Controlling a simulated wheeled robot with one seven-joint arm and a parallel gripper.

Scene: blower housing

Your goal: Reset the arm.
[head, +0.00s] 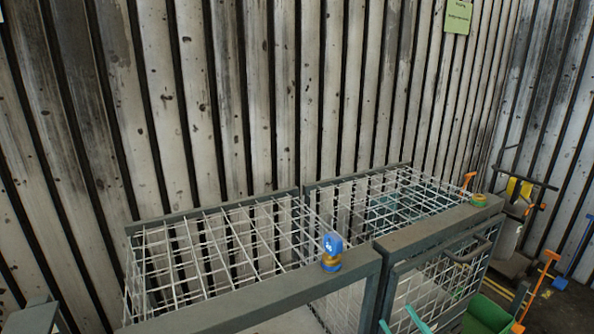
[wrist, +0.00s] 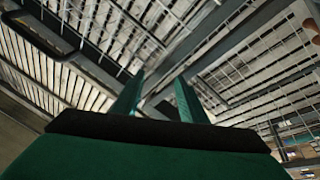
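My gripper (wrist: 160,80) shows in the wrist view as two green fingers standing apart, with nothing between them. The fingers point toward metal bars and wire mesh. In the head view, two teal finger-like tips (head: 402,321) show at the bottom edge, in front of the right mesh cage (head: 440,222); they look like my gripper. The rest of my arm is mostly out of that view.
Another mesh cage (head: 250,305) stands at left. A blue and yellow object (head: 331,254) sits on its front rail. A green and orange ring-like object (head: 479,199) sits on the right cage's corner. Orange-handled tools (head: 540,275) stand at right. A ribbed wall (head: 270,90) closes the back.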

